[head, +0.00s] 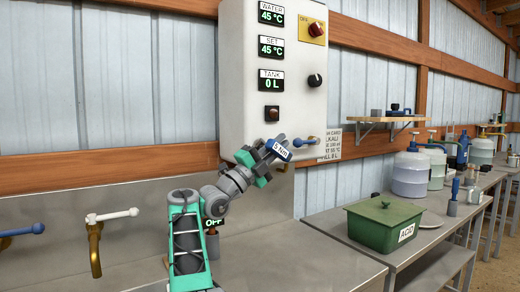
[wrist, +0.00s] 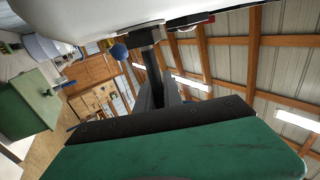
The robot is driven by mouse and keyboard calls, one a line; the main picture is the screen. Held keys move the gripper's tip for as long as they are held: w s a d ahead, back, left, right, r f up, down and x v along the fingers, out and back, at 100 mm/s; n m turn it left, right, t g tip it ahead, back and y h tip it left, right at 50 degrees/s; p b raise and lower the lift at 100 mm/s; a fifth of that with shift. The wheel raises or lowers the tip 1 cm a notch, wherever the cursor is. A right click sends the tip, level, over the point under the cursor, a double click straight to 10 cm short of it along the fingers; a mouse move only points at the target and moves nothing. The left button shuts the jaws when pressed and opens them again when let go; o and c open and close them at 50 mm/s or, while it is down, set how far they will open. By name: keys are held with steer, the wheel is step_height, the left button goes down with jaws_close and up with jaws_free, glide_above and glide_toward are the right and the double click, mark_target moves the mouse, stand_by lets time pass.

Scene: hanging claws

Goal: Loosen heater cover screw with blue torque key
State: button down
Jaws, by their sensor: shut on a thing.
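My gripper (head: 266,158) is raised at the lower front of the white control box (head: 245,75). The key is held tilted, close to the box's lower edge. In the wrist view, a dark shaft (wrist: 153,68) runs from my gripper's end up to a dark block by the white box's underside. I cannot tell whether the key's tip touches anything. The heater cover screw cannot be made out; my gripper and the key may hide it.
A white-handled tap (head: 95,245) stands left over the metal basin. A green "ACID" box (head: 385,225) and several jugs are on the right bench (head: 420,240). A wall shelf (head: 385,118) holds small items.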

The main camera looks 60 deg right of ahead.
steer(key=shift+a+r+g+h+b, duration=0.15)
steer(key=shift+h+b, duration=0.25)
steer(key=shift+b, duration=0.6)
steer(key=shift+r+g+h+b, duration=0.1)
steer(key=shift+g+h+b, duration=0.25)
steer(key=shift+b, duration=0.6)
steer(key=shift+f+y, duration=0.1)
steer(key=shift+y, duration=0.15)
steer(key=shift+s+f+b, duration=0.1)
steer(key=shift+b, duration=0.25)
steer(key=shift+s+a+b, duration=0.25)
steer(key=shift+s+b, duration=0.3)
steer(key=shift+b, duration=0.35)
steer(key=shift+s+a+b, duration=0.25)
steer(key=shift+s+b, duration=0.25)
steer(key=shift+b, duration=0.35)
steer(key=shift+s+a, duration=0.15)
